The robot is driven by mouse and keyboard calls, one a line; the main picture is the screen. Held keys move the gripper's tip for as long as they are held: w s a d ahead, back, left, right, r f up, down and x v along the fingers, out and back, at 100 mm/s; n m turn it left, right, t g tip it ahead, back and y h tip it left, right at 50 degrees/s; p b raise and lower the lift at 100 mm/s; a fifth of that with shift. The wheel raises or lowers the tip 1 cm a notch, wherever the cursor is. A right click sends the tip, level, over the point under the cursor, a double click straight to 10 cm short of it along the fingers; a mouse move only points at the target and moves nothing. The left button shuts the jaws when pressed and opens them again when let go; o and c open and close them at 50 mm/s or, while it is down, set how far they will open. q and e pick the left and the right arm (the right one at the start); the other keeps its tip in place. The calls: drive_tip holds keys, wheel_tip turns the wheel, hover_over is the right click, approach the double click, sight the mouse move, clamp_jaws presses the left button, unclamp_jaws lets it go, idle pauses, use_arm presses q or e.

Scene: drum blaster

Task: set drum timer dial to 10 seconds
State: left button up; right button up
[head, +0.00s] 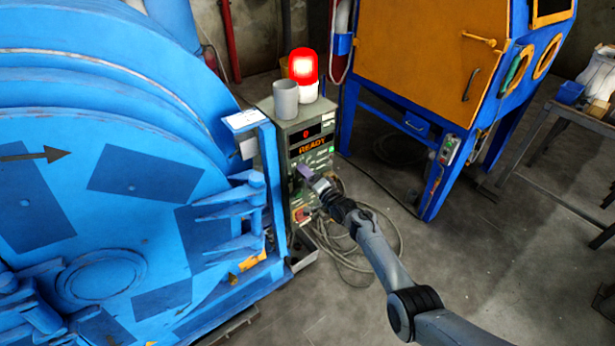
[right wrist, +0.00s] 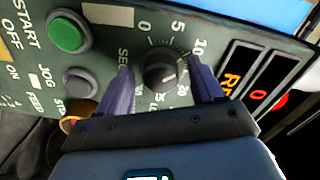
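The timer dial (right wrist: 160,70) is a round dark knob on the green control panel (right wrist: 105,45). A scale around it shows 0, 5, 10 and 20; other marks are partly hidden by my fingers. A light mark shows on the knob's lower right; its exact reading is unclear. My right gripper (right wrist: 160,66) is open, its two purple fingers on either side of the knob with gaps visible. In the head view my right gripper (head: 308,178) is at the front of the control box (head: 270,122), covering the dial. My left gripper is not in view.
The display (head: 312,146) reads READY with a red 0 above. Start button (right wrist: 67,34) and jog button (right wrist: 80,82) are beside the dial. The blue drum (head: 90,190) is left.

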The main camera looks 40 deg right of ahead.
drive_tip(key=shift+s, duration=0.1)
drive_tip(key=s+p, duration=0.4)
drive_tip(key=s, duration=0.6)
drive_tip(key=shift+s+a+p, duration=0.2)
drive_tip(key=shift+s+p, duration=0.1)
drive_tip(key=shift+s, duration=0.05)
drive_tip(key=shift+f, duration=0.1)
